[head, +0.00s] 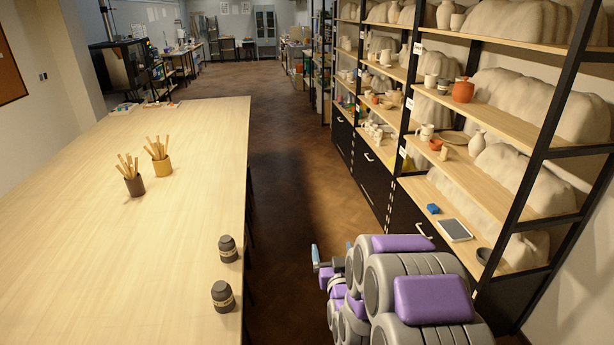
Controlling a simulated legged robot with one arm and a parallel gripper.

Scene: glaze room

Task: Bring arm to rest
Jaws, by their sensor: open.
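My arm (420,295), grey with purple pads, is folded close in at the bottom right of the head view. My gripper (331,257) shows at the arm's left side, partly hidden behind the arm's links. Its bluish fingertips stand apart, so it looks open. Nothing shows between them. It is over the dark floor (290,200) between the long table and the shelves, touching neither as far as I can see.
A long pale table (120,260) on the left carries two dark jars (228,249) (223,297) near its right edge and two pots of wooden sticks (134,184) (161,165). Shelves (480,180) with pottery line the right. The aisle ahead is clear.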

